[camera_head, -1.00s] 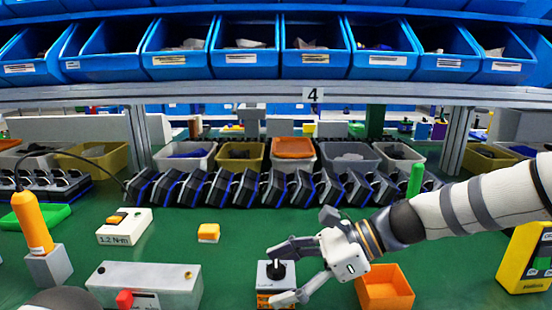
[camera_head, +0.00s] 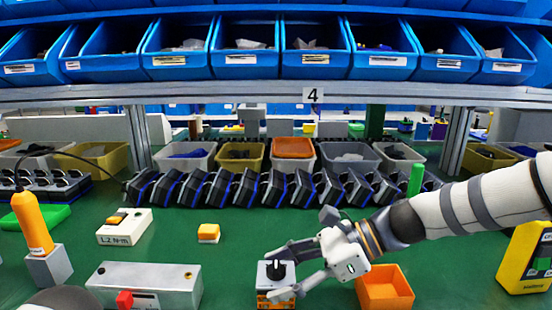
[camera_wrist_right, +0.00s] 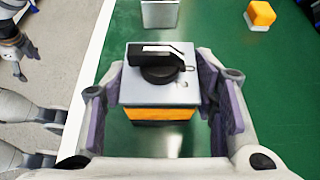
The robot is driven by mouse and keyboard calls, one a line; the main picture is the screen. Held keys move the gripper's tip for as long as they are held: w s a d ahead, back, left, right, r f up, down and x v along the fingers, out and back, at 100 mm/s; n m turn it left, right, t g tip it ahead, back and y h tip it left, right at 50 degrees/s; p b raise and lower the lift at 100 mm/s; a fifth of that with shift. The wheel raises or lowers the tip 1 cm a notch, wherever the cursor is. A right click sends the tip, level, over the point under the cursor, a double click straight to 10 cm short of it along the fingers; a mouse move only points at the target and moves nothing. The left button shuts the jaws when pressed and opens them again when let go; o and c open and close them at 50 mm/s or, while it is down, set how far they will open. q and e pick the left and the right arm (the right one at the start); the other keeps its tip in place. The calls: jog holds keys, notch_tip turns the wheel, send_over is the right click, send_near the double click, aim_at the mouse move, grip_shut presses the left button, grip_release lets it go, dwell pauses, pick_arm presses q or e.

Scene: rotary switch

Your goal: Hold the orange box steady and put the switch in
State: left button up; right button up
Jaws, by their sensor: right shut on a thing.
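A small box with a grey top, orange band and black rotary knob (camera_head: 276,285) stands upright at the bottom middle of the head view. My right gripper (camera_head: 283,271) has its fingers on either side of it, shut on it. In the right wrist view, the grey top (camera_wrist_right: 158,93) and orange side (camera_wrist_right: 163,114) show between the fingers, with the black knob on top. An open orange bin (camera_head: 384,290) stands just right of it, partly below my right gripper. A grey gripper part, seemingly my left one (camera_wrist_right: 18,50), shows at the edge of the right wrist view; its jaws are unclear.
A grey box with a red button (camera_head: 150,285) lies to the left. A torque block (camera_head: 124,227), an orange cube (camera_head: 208,233) and a yellow device (camera_head: 526,258) stand around. Several black units (camera_head: 270,188) line the back.

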jog(key=shift+r+p, duration=1.5)
jog(key=shift+r, duration=3.05)
pick_arm(q)
jog(key=shift+t, duration=0.6)
jog(key=w+r, duration=0.3)
jog(key=shift+w+r, duration=0.15)
jog(key=shift+r, duration=0.1)
